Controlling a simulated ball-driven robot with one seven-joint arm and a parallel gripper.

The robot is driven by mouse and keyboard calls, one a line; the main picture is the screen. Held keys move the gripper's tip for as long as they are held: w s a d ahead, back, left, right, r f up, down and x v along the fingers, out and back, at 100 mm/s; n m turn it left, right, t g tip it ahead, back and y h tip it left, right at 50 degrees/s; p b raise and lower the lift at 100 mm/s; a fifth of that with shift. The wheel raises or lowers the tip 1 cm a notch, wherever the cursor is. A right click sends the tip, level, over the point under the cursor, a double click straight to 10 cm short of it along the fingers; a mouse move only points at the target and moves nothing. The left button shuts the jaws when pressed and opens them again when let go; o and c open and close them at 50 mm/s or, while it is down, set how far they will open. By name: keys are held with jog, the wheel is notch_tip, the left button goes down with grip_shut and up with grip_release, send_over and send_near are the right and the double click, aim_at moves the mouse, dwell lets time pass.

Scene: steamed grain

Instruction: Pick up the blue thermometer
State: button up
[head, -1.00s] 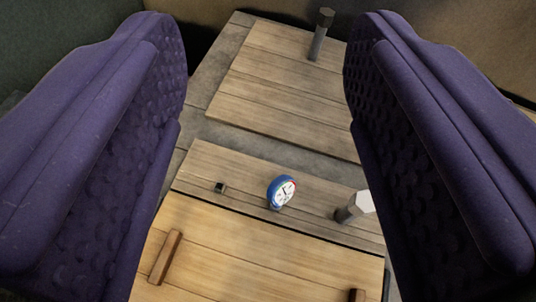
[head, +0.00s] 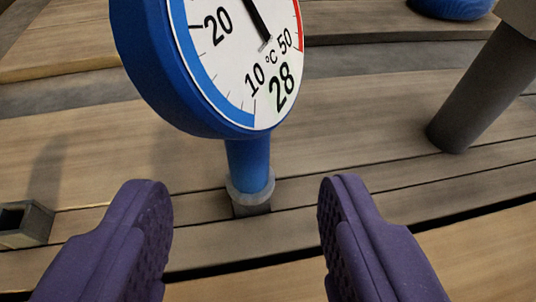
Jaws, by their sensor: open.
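The blue thermometer (head: 248,168) stands upright on the wooden planks in the head view. Its round white dial with black numbers is large in the upper middle, and its top is cut off by the frame. Its blue stem goes down into a grey collar and a small base. My gripper (head: 246,190) has two purple padded fingers, spread apart and empty. The fingers lie low in the view, one to each side of the stem's line, with a gap on both sides. I cannot tell how far the fingertips are from the stem in depth.
A grey cylindrical post (head: 478,95) stands to the right of the thermometer. A small hollow grey block (head: 25,224) lies at the left. A blue rounded object (head: 452,6) shows partly at the top right. Dark gaps run between the planks.

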aim_at(246, 146)
jog(key=b+x, duration=0.2)
jog(key=x, duration=0.2)
jog(key=shift+w+f, duration=0.15)
jog(key=shift+f, duration=0.15)
jog(key=shift+w+b, duration=0.35)
jog(key=shift+w, duration=0.1)
jog(key=shift+a, duration=0.1)
grip_shut()
jog(key=shift+r, duration=0.15)
